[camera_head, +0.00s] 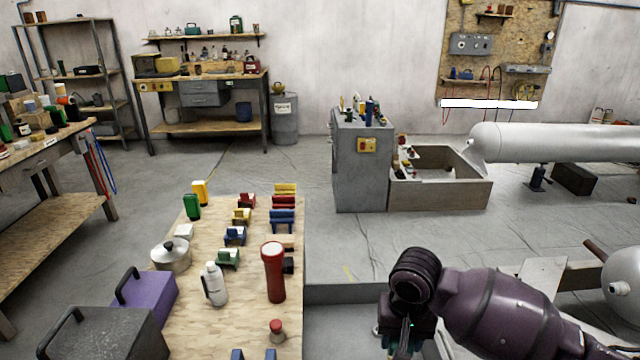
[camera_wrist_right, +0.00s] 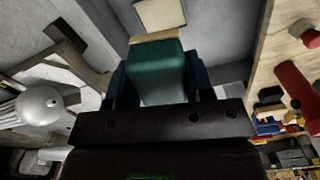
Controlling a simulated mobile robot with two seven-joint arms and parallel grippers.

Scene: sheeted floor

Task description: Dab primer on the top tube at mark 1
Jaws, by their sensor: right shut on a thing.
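My right gripper (camera_head: 403,336) is at the bottom of the head view, right of the wooden table. In the right wrist view the gripper (camera_wrist_right: 159,84) is shut on a green block-like thing with a tan edge (camera_wrist_right: 157,72), probably the primer dauber. A large pale grey tube (camera_head: 560,143) lies at the back right, well away from the gripper. A second pale rounded end (camera_head: 625,280) shows at the right edge, and a pale dome (camera_wrist_right: 40,106) shows in the wrist view. I cannot make out a numbered mark. My left gripper is out of view.
The wooden table (camera_head: 245,326) holds coloured blocks, a red torch-like cylinder (camera_head: 273,272), a white bottle (camera_head: 213,284) and a metal pot (camera_head: 171,251). A grey cabinet (camera_head: 361,170) and an open basin (camera_head: 440,196) stand behind. The sheeted floor between is mostly clear.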

